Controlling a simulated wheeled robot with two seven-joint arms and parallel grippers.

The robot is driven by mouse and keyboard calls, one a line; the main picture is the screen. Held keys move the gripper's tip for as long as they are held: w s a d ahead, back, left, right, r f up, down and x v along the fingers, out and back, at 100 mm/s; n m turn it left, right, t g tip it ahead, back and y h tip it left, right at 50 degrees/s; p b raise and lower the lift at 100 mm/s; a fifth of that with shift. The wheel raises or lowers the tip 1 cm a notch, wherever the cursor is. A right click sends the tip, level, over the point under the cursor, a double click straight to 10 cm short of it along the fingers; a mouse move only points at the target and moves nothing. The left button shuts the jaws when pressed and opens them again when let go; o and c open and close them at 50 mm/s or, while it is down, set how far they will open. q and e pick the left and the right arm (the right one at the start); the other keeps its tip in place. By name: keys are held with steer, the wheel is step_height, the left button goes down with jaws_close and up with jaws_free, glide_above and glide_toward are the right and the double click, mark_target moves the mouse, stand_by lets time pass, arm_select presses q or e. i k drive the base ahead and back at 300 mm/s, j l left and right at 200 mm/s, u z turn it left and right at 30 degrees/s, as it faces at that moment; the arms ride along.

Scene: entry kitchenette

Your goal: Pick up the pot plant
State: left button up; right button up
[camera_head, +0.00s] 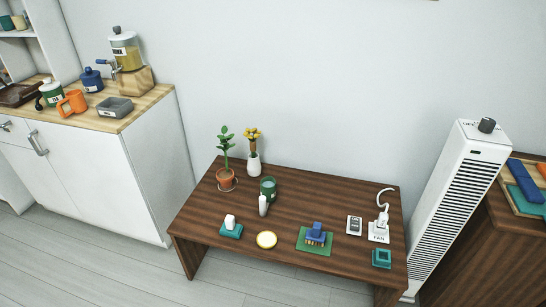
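The pot plant (226,178) stands upright at the back left of the low dark wood table (189,239). It has a terracotta pot on a small saucer and a thin stem with green leaves. A white vase (254,166) with yellow flowers stands close to its right. Neither of my grippers shows in the head view.
A green cup (268,186) and a white bottle (263,205) stand right of the plant. A white counter (150,180) stands left, a tall white heater-like unit (457,200) right. Grey floor (90,265) lies in front.

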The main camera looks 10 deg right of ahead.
mark_target(225, 176)
steer(key=i+j+z, duration=0.2)
steer(key=z, duration=0.15)
steer(key=i+j+z, duration=0.15)
steer(key=j+z, duration=0.15)
steer(key=j, duration=0.15)
steer(key=i+j+z, duration=0.15)
steer(key=j+z, duration=0.55)
steer(key=i+j, duration=0.05)
steer(key=j, duration=0.05)
